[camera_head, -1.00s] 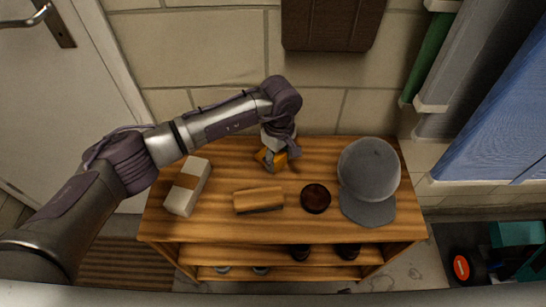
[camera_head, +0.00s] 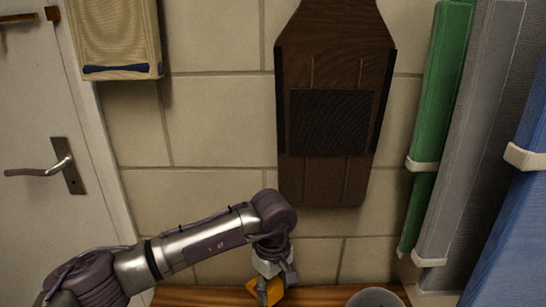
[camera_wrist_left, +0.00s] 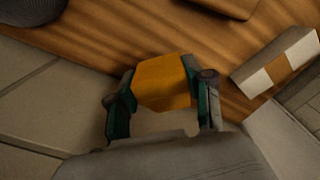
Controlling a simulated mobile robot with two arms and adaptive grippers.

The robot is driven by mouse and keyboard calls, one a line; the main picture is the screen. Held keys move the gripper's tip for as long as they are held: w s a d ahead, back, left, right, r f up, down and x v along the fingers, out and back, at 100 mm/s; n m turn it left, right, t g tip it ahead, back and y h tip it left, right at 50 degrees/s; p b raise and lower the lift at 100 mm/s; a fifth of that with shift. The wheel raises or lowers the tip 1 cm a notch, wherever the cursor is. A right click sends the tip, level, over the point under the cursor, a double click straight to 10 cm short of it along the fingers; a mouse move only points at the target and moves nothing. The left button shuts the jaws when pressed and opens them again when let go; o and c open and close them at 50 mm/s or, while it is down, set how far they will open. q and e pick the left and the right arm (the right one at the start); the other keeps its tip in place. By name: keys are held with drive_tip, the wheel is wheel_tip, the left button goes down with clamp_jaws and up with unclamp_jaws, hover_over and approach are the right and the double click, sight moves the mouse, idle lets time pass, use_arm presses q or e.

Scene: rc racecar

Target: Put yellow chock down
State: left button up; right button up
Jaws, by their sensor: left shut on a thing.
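The yellow chock (camera_wrist_left: 163,82) is held between the two fingers of my left gripper (camera_wrist_left: 162,100) in the left wrist view. In the head view the chock (camera_head: 276,289) shows partly behind my left gripper (camera_head: 268,290), near the bottom edge. The gripper is over the back part of the wooden shelf top (camera_head: 200,296). I cannot tell whether the chock touches the wood. My right gripper is not in view.
A white box with a tan band (camera_wrist_left: 277,62) lies on the wood. A grey cap (camera_head: 374,298) is at the right, cut off by the frame. A dark brown panel (camera_head: 335,180) hangs on the tiled wall behind. Wood between box and chock is bare.

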use_arm(q)
drive_tip(key=s+a+r+m, duration=0.3)
drive_tip(key=a+m, duration=0.1)
drive_tip(key=a, duration=0.6)
drive_tip(key=s+a+r+m, duration=0.2)
drive_tip(key=s+a+m, duration=0.25)
drive_tip(key=a, duration=0.55)
drive_tip(key=s+r+p, duration=0.7)
drive_tip(key=r+p, duration=0.4)
drive_tip(key=p, duration=0.3)
drive_tip(key=shift+s+d, duration=0.15)
drive_tip(key=shift+d, duration=0.2)
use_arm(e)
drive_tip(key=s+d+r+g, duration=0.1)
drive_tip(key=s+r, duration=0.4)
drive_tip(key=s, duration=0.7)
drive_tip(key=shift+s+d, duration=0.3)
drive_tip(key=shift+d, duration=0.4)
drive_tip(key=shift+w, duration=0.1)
